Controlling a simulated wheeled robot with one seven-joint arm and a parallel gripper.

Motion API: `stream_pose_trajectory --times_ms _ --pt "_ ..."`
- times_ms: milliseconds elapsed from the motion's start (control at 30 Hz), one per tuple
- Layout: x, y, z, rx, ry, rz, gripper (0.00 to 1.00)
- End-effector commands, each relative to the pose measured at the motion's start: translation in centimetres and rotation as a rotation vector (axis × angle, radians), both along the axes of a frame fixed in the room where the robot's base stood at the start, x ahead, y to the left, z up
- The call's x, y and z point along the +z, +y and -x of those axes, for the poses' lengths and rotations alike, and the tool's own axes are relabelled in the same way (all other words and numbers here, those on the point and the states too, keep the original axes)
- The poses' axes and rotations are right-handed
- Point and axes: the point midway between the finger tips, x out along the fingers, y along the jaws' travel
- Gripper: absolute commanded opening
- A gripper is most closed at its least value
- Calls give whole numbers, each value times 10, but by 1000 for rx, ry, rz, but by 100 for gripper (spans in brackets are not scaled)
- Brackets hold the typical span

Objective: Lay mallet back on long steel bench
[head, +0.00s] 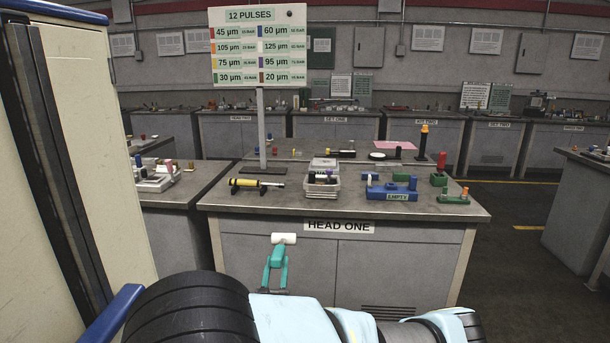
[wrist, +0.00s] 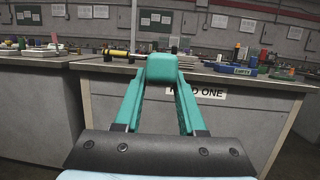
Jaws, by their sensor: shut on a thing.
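My gripper (head: 276,270) has teal fingers and is shut on the mallet. The mallet's white head (head: 284,238) shows just beyond the fingertips in the head view, lying crosswise. Most of its handle is hidden by the gripper. In the wrist view my gripper (wrist: 161,85) ends in a teal block between the fingers, and the white head is not clearly seen. The steel bench (head: 225,197) labelled HEAD ONE stands ahead. The mallet appears in front of the bench's front face, below its top edge in the head view, apart from the bench top.
On the bench top are a yellow-and-black tool (head: 257,184), a pale tray (head: 322,185), a blue block (head: 391,193) marked EMPTY, and a green holder (head: 453,199). A signpost (head: 262,130) stands at the back left. Bare steel shows along the front edge.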

Motion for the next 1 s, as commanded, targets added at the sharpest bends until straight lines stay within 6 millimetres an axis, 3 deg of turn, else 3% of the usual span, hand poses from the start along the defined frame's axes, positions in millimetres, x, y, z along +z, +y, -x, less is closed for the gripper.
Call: stream_pose_trajectory --times_ms 1000 --pt "77 11 50 1 -1 -3 0"
